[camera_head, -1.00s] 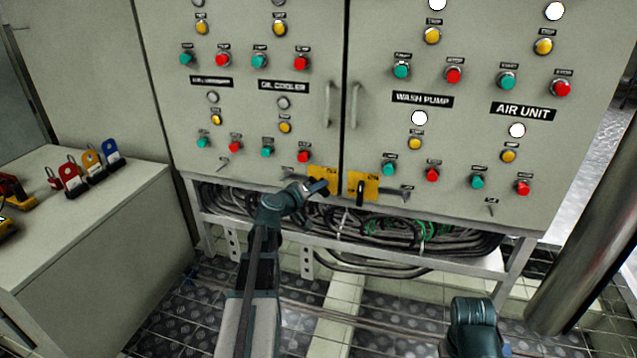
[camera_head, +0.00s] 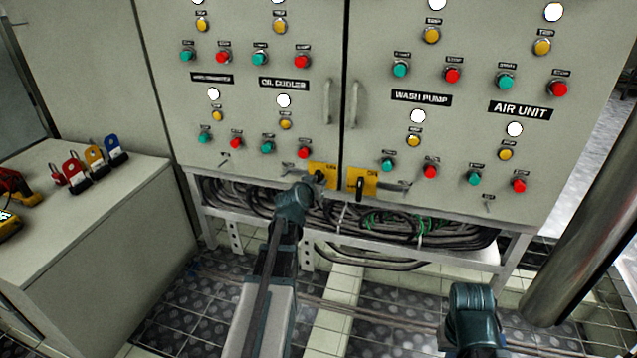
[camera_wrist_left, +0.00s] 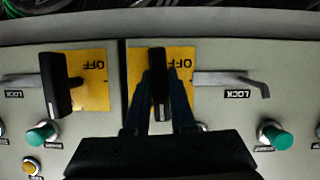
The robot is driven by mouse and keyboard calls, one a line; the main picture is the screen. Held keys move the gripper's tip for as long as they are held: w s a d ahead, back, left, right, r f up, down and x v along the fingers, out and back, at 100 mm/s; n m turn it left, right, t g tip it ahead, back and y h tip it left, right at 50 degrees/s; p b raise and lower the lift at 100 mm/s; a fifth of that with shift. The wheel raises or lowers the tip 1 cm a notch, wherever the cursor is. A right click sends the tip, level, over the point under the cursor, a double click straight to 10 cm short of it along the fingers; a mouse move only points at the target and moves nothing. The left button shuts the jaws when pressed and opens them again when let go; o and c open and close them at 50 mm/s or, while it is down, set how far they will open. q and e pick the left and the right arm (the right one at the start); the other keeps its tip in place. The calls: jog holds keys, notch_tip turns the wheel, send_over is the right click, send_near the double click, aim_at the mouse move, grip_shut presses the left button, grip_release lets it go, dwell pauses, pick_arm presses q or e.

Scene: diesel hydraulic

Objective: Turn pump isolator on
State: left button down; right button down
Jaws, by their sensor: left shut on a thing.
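Two yellow isolator plates sit low on the cabinet doors, either side of the seam. The right plate (camera_head: 371,179) has a black handle (camera_head: 359,189) standing upright. My left gripper (camera_head: 318,178) is at the left plate (camera_head: 329,169). In the left wrist view, which is upside down, its fingers are shut on the black handle (camera_wrist_left: 158,62) of that plate (camera_wrist_left: 181,62). This handle points along the door seam, and OFF is readable beside it. The other handle (camera_wrist_left: 54,82) is free. My right gripper is out of view; only part of that arm shows.
Lock levers (camera_wrist_left: 232,80) stick out beside the plates. Several buttons and lamps cover the doors above, with two vertical door handles (camera_head: 327,101). Cables (camera_head: 400,220) run under the cabinet. A bench (camera_head: 100,230) with padlocks (camera_head: 95,160) stands at left, a pipe (camera_head: 590,250) at right.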

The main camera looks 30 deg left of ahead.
pick_arm(q)
jog(key=shift+m, duration=0.3)
dwell(0.5)
jog(key=c, duration=0.8)
grip_release()
jog(key=shift+o, duration=0.2)
jog(key=shift+s, duration=0.1)
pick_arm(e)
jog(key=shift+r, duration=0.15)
